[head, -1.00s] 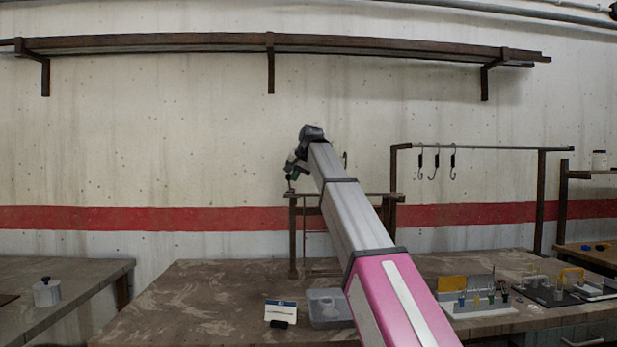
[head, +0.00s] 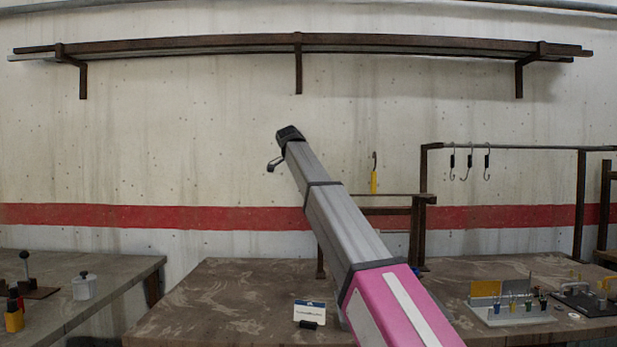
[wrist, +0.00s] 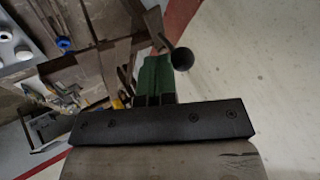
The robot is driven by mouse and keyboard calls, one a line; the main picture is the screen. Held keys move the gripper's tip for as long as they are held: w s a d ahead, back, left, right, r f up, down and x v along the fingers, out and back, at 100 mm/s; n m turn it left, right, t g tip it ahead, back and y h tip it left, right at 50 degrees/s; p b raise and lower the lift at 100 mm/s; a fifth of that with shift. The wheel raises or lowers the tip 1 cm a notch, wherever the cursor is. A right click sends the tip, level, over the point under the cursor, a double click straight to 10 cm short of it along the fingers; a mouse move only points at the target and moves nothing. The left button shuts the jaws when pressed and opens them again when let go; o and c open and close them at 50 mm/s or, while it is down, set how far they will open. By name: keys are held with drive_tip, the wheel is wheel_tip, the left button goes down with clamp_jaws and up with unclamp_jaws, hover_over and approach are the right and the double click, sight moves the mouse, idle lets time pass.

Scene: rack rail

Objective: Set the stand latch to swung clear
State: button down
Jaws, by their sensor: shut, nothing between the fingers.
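The stand (head: 418,230) is a dark brown frame at the back of the middle table, partly hidden behind my arm in the head view. An upright piece with a yellow lower part (head: 374,181) and a dark hooked top shows just above its top bar; I cannot tell whether it is the latch. In the wrist view, a dark round knob (wrist: 182,59) on a short rod is close beside my gripper (wrist: 156,60); it may belong to the latch. The green fingers are shut and empty. Contact with the knob cannot be told. My fingers are hidden in the head view.
A rail with several hooks (head: 487,160) stands to the right. A small white-and-blue card (head: 310,312) and a tool holder (head: 510,310) are on the middle table (head: 230,300). A long shelf (head: 220,44) runs above.

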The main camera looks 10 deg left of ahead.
drive_tip(key=shift+w+a+m, duration=0.4)
drive_tip(key=shift+w+a, duration=0.65)
drive_tip(key=shift+w, duration=0.05)
drive_tip(key=shift+w+a, duration=0.1)
drive_tip(key=shift+w, duration=0.05)
